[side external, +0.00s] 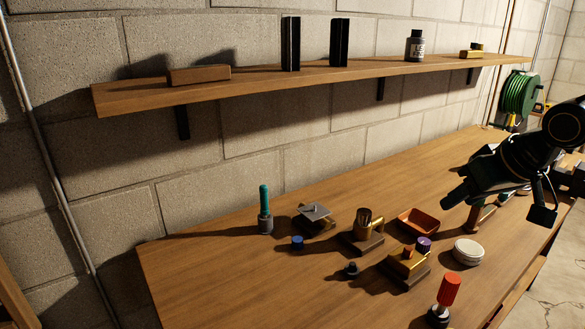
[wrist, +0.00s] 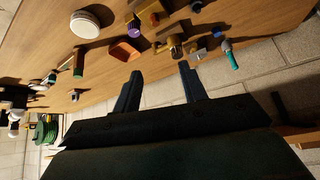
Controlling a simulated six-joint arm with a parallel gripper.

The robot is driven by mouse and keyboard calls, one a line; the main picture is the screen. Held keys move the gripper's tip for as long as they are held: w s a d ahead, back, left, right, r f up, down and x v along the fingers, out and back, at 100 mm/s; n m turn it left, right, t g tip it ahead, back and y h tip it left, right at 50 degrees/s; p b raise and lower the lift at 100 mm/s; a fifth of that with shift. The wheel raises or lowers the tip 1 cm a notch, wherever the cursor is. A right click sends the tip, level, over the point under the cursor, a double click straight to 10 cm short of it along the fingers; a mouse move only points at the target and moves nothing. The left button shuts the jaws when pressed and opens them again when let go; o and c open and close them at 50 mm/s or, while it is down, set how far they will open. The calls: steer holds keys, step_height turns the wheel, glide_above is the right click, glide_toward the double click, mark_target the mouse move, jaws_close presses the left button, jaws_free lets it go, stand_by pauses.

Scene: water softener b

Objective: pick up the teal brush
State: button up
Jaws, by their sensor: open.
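The teal brush (side external: 264,200) stands upright on the bench near the wall, left of the other objects, with a dark lower end. It also shows in the wrist view (wrist: 230,56), at the upper right, beyond and to the right of my gripper's fingers. My gripper (side external: 455,195) is above the right part of the bench in the side external view, far from the brush. In the wrist view my gripper (wrist: 160,70) has its two fingers apart, with nothing between them.
Near the brush are a blue cap (side external: 297,242) and a grey plate on a block (side external: 315,213). An orange tray (side external: 418,222), a white round lid (side external: 468,252) and a red-handled tool (side external: 448,290) stand farther right. A wooden shelf (side external: 250,88) runs along the wall above.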

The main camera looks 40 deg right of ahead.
steer(key=w+d+f+m+t+h, duration=0.1)
steer(key=w+d+m+h, duration=0.1)
steer(key=w, duration=0.6)
steer(key=w+d+f+m+t+h, duration=0.1)
steer(key=w+d+m+h, duration=0.15)
steer(key=w, duration=0.45)
steer(key=n+t+y, duration=0.6)
steer(key=n+t, duration=0.2)
steer(key=t, duration=0.1)
glide_toward(267, 199)
steer(key=s, duration=0.3)
steer(key=shift+w, duration=0.1)
steer(key=shift+w, duration=0.15)
steer(key=shift+w, duration=4.15)
steer(key=shift+w, duration=0.15)
